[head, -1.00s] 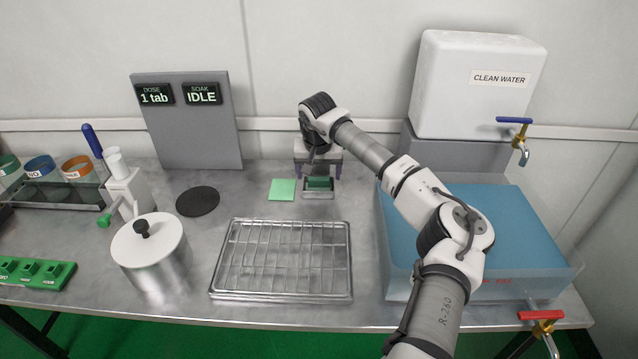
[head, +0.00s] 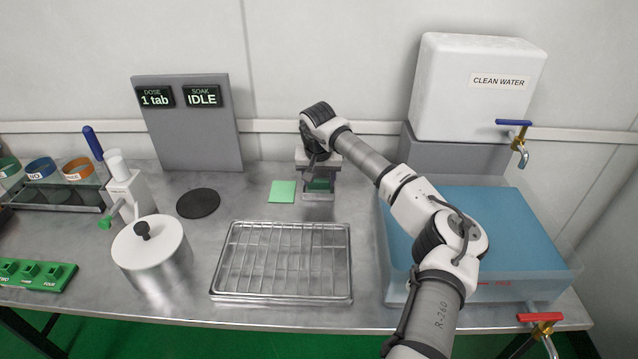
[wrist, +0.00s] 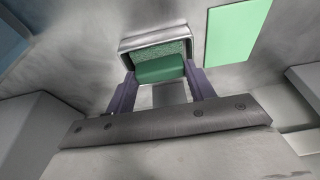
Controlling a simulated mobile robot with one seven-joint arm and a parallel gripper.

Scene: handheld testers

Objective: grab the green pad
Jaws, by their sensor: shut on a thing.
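The green pad (head: 318,184) sits in a small metal holder (wrist: 127,44) on the bench, behind the wire rack. In the wrist view, the pad has a smooth dark green part (wrist: 160,69) in front of a speckled green part inside the holder. My gripper (wrist: 160,80) is low at the holder with one purple finger on each side of the smooth green part. It is shut on the pad. The gripper and fingers hide part of the pad in the head view. The pad does not show clear of its holder.
A flat light green square (head: 282,191) lies just left of the holder. The wire rack (head: 222,262) is in front. A blue-filled tub (head: 480,292) stands right, a black disc (head: 198,202) and a lidded pot (head: 150,262) left. A grey display panel (head: 190,140) stands behind.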

